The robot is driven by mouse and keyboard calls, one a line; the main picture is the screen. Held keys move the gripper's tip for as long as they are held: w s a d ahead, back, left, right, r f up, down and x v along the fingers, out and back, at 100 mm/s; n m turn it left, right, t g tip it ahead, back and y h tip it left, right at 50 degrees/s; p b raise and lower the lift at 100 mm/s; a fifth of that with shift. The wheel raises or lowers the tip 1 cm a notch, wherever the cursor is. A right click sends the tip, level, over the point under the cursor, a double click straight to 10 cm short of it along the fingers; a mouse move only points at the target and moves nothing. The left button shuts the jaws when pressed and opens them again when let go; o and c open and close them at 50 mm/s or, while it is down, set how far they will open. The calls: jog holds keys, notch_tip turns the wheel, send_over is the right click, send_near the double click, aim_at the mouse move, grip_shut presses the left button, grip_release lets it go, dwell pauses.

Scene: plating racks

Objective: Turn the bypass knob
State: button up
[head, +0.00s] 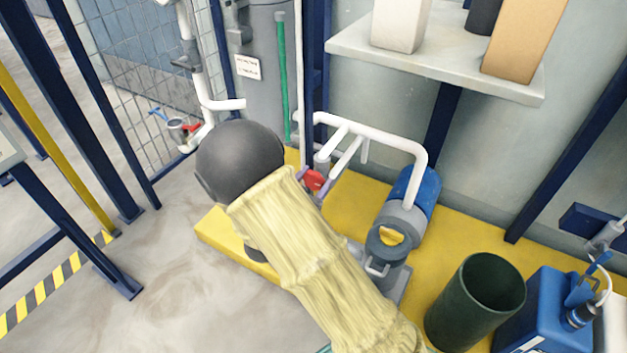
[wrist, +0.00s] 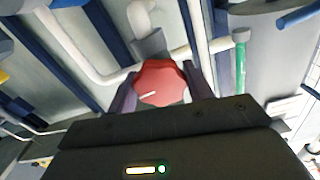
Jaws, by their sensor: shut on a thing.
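The bypass knob is a red, lobed knob with a white pointer line (wrist: 160,83) in the wrist view. It sits on a grey valve body on white piping. In the head view the red knob (head: 314,180) shows just right of my dark, round wrist. My gripper (wrist: 158,88) has its two purple-grey fingers on either side of the knob, shut on it. The pointer line lies slightly tilted from horizontal, toward the left of the knob. In the head view my arm in its yellowish sleeve hides part of the valve.
White pipes (head: 385,139) run above a blue pump (head: 415,190) on the yellow platform (head: 345,208). A dark green bin (head: 474,300) and a blue canister (head: 545,315) stand at the right. A shelf (head: 440,65) with containers hangs above. Open floor lies at the left.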

jog(key=shift+m, duration=1.6)
jog(key=o, duration=1)
jog(key=shift+a, duration=0.1)
jog(key=p+v, duration=0.7)
jog(key=v, duration=1)
jog(key=shift+s, duration=0.2)
